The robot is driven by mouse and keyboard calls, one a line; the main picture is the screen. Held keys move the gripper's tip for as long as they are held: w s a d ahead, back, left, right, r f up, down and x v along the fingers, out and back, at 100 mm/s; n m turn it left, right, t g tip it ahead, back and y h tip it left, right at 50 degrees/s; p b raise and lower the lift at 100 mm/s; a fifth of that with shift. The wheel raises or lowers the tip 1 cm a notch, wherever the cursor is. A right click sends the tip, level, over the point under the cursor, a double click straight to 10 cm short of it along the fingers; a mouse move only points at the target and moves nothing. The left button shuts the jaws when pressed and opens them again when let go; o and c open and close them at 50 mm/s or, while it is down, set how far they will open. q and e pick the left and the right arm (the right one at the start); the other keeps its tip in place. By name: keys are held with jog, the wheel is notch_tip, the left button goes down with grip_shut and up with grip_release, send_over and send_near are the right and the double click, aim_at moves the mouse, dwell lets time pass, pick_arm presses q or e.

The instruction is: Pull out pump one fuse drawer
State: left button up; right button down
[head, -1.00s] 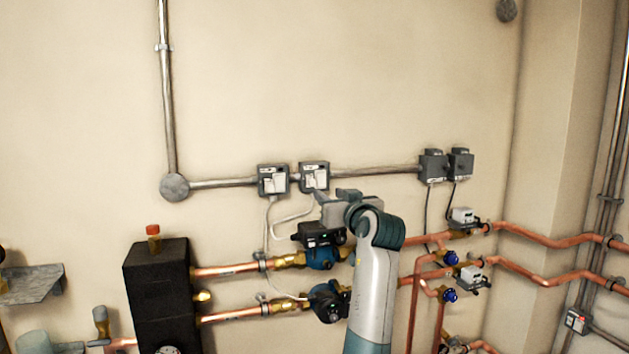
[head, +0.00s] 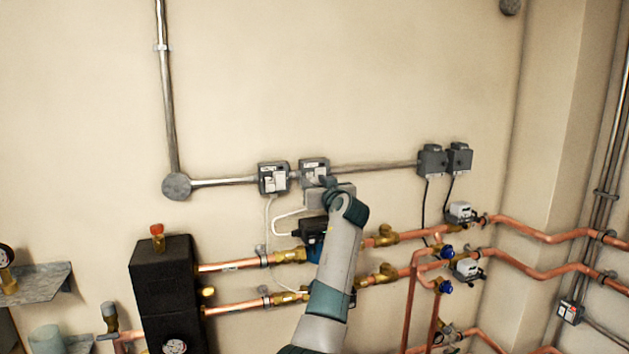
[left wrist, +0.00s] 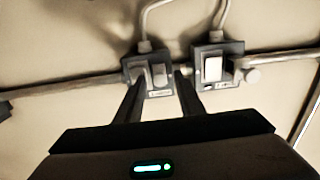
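Two grey fused switch boxes with pale front parts are on the wall conduit: a left box (head: 273,178) and a right box (head: 313,168) in the head view. I cannot read their labels, so which is for pump one is unclear. My left gripper (head: 326,183) is at the lower right of the right box and covers part of it. The left wrist view looks inverted; there my gripper (left wrist: 160,82) has its fingers apart, around or in front of the left-hand box (left wrist: 150,72). Contact cannot be told. The other box (left wrist: 213,66) is clear of the fingers. My right gripper is not in view.
A blue pump (head: 313,246) and copper pipes (head: 235,264) are below the boxes, partly behind my arm. Two more grey boxes (head: 445,160) are farther right. A black casing (head: 165,285) stands at lower left. The wall above the conduit is free.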

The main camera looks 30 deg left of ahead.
aim_at(313, 180)
pick_arm(q)
grip_shut()
jog(key=shift+s+d+f+b, duration=0.15)
jog(key=shift+s+d+b, duration=0.15)
jog(key=shift+d, duration=0.05)
jog(key=shift+b+v, duration=0.5)
jog(key=shift+v, duration=0.65)
grip_release()
jog(key=shift+d, duration=0.1)
jog(key=shift+s, duration=0.1)
